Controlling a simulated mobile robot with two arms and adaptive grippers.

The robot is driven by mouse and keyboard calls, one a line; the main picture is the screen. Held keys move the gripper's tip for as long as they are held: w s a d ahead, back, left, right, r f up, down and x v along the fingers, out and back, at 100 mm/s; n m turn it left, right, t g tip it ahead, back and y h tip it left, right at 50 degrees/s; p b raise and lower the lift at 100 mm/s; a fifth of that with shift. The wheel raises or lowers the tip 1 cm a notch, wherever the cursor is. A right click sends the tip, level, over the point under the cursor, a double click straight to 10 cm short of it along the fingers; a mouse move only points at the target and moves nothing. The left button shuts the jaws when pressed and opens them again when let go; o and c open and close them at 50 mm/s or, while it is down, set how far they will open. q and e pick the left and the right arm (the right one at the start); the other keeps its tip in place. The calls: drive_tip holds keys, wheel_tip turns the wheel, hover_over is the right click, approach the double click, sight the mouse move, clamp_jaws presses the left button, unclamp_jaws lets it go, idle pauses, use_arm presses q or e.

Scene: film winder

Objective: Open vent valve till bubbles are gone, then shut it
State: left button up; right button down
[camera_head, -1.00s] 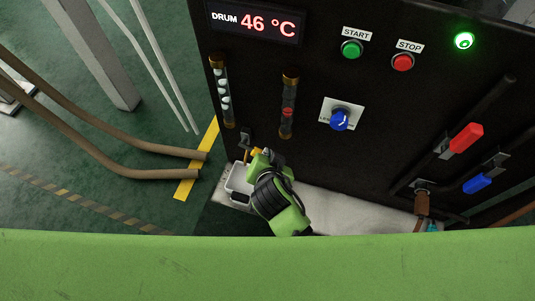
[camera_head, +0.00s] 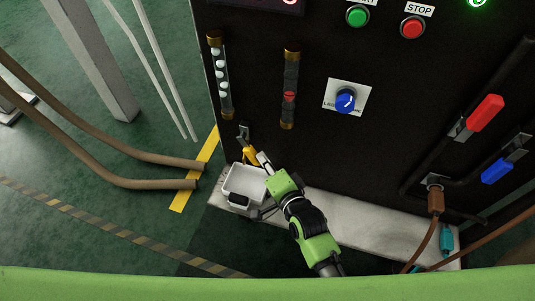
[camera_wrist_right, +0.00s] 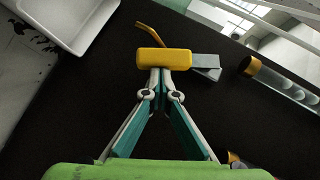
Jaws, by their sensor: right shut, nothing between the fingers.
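The vent valve's yellow handle (camera_head: 249,154) is low on the left of the black panel, and it also shows in the wrist view (camera_wrist_right: 164,61) in front of a grey valve part and a bent brass spout (camera_wrist_right: 149,33). My right gripper (camera_head: 262,158) is shut and empty. Its fingertips (camera_wrist_right: 161,76) are at the yellow handle's near side; I cannot tell whether they touch it. The sight glass (camera_head: 221,76) on the panel's left holds several white bubbles; part of it shows in the wrist view (camera_wrist_right: 283,83). My left gripper is not in view.
A white tray (camera_head: 232,194) stands on the pale ledge (camera_head: 360,236) below the valve. A second tube (camera_head: 290,90) with a red float and a blue knob (camera_head: 345,100) are to the right. Red (camera_head: 486,113) and blue (camera_head: 496,172) levers are farther right.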

sight(254, 162)
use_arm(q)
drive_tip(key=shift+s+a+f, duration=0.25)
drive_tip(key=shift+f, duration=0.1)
use_arm(e)
drive_tip(key=shift+w+a+f, duration=0.2)
drive_tip(key=shift+a+f, duration=0.4)
drive_tip(key=shift+a, duration=0.05)
drive_tip(key=shift+w+a+f, duration=0.15)
drive_tip(key=shift+a+f, duration=0.4)
drive_tip(key=shift+a, duration=0.1)
drive_tip(key=shift+a+f, duration=0.1)
drive_tip(key=shift+a, duration=0.05)
